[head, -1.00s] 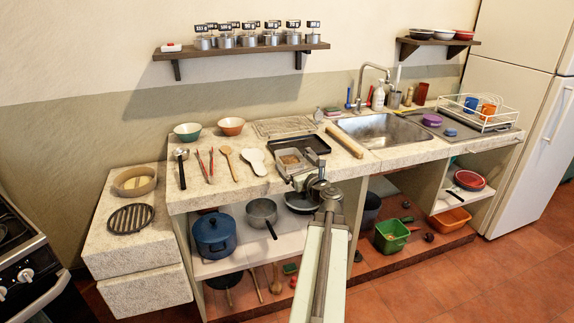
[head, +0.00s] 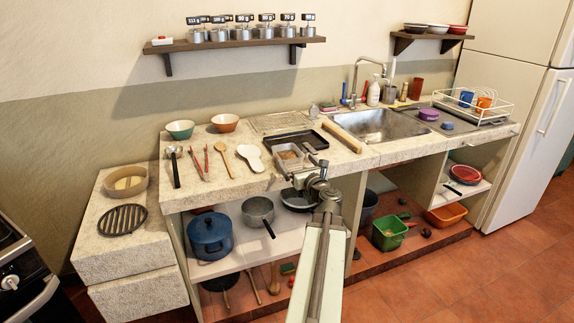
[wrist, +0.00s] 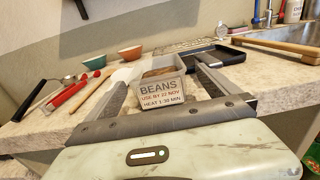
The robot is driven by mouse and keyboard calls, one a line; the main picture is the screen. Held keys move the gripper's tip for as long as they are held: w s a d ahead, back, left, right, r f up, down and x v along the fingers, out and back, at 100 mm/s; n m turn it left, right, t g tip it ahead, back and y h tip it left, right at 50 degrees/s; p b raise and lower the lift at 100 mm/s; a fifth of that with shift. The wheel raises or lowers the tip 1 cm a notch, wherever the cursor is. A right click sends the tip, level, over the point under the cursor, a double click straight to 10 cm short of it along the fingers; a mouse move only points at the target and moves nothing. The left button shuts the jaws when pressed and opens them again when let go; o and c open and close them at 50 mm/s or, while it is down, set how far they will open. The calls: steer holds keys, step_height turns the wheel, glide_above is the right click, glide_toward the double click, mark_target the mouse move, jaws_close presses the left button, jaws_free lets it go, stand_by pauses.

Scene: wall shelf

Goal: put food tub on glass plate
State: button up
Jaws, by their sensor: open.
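The food tub (head: 289,159) is a small clear rectangular tub with brown contents, on the counter near its front edge. In the wrist view its front label (wrist: 161,92) reads BEANS and faces me. My gripper (head: 298,163) is at the counter's front edge, at the tub. In the wrist view my gripper (wrist: 163,84) is open, with one finger on each side of the tub; I cannot tell whether they touch it. A flat, greyish, see-through rectangle (head: 282,122), apparently the glass plate, lies at the back of the counter behind a black tray.
The black tray (head: 310,141) lies just behind and right of the tub. A white spoon rest (head: 251,158) and several utensils lie to its left. Two bowls (head: 180,130) stand at the back left. A rolling pin (head: 342,137) lies right, before the sink (head: 381,124).

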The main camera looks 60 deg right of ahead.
mark_target(282, 148)
steer(key=shift+f+b, duration=0.4)
steer(key=shift+f, duration=0.15)
steer(key=shift+d, duration=0.1)
steer(key=shift+x, duration=1.05)
steer(key=x, duration=0.5)
steer(key=shift+w+r, duration=0.15)
steer(key=shift+w, duration=0.35)
steer(key=c, duration=1.8)
steer(key=shift+r+p, duration=0.1)
steer(key=shift+p, duration=0.2)
step_height(282, 148, up, 10)
steer(key=p, duration=0.9)
steer(key=shift+s+p, duration=0.1)
steer(key=shift+p, duration=0.3)
